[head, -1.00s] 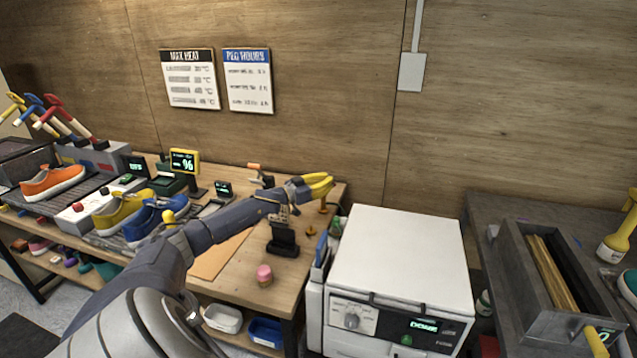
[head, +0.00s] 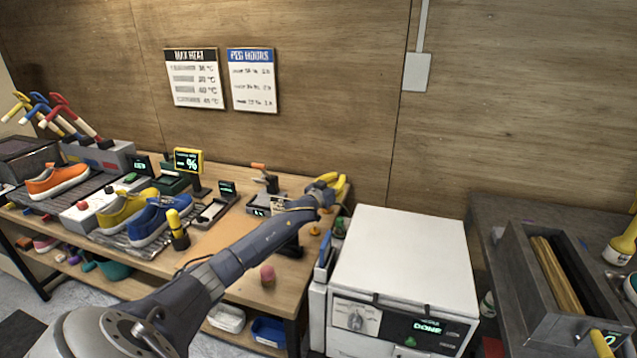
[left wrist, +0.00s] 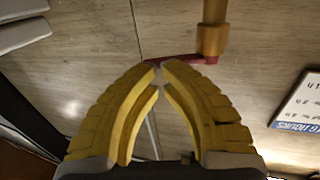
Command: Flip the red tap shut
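The red tap's red lever (left wrist: 186,60) shows in the left wrist view as a thin bar running left from the brass tap body (left wrist: 212,36). My left gripper (left wrist: 159,66) has its yellow fingers drawn in, tips almost meeting at the lever's left end. The tips overlap the lever in the picture; I cannot tell whether they touch it. In the head view my left gripper (head: 336,182) is over the back right corner of the wooden bench, and I cannot make out the red lever there. My right gripper is not in view.
The white machine (head: 405,262) stands right of the bench (head: 225,240). Sneakers, including a blue one (head: 152,220), stand to the left. A small pink-topped item (head: 267,275) is near the bench's front. A grey bin (head: 560,275) sits on the right bench.

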